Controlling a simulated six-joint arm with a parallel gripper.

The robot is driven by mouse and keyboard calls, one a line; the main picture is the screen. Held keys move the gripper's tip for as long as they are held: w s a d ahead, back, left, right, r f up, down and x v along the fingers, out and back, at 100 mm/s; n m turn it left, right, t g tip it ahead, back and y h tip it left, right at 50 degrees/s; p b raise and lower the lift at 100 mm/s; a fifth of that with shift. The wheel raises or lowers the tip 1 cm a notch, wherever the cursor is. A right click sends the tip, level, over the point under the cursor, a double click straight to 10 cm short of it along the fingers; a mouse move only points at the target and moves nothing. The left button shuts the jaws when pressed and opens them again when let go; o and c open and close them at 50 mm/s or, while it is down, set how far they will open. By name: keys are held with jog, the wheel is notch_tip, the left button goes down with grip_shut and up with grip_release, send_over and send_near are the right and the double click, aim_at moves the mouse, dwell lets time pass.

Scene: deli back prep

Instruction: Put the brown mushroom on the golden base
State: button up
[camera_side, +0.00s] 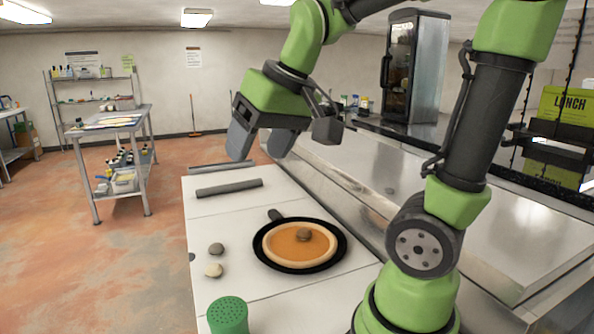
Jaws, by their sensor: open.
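The golden base (280,248), a round with a paler rim, lies in a black pan (334,252) on the white worktop. A brown mushroom (304,235) rests on the base, toward its upper right. A grey-brown mushroom (216,249) and a cream mushroom (213,270) lie on the worktop left of the pan, apart from each other. My gripper (260,148) is open and empty, raised well above the worktop and behind the pan. Its two fingers point down and touch nothing.
A green shaker (228,316) stands at the front of the worktop (215,217). Dark grey bars (229,188) lie at the back. A steel counter (358,170) runs along the right. The worktop between the bars and pan is mostly clear.

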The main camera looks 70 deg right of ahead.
jog(key=s+a+t+y, duration=0.1)
jog(key=s+a, duration=0.5)
jog(key=s, duration=0.2)
jog(key=shift+f+n+t+y, duration=0.3)
jog(key=shift+f+t+y, duration=0.1)
jog(key=shift+f, duration=0.05)
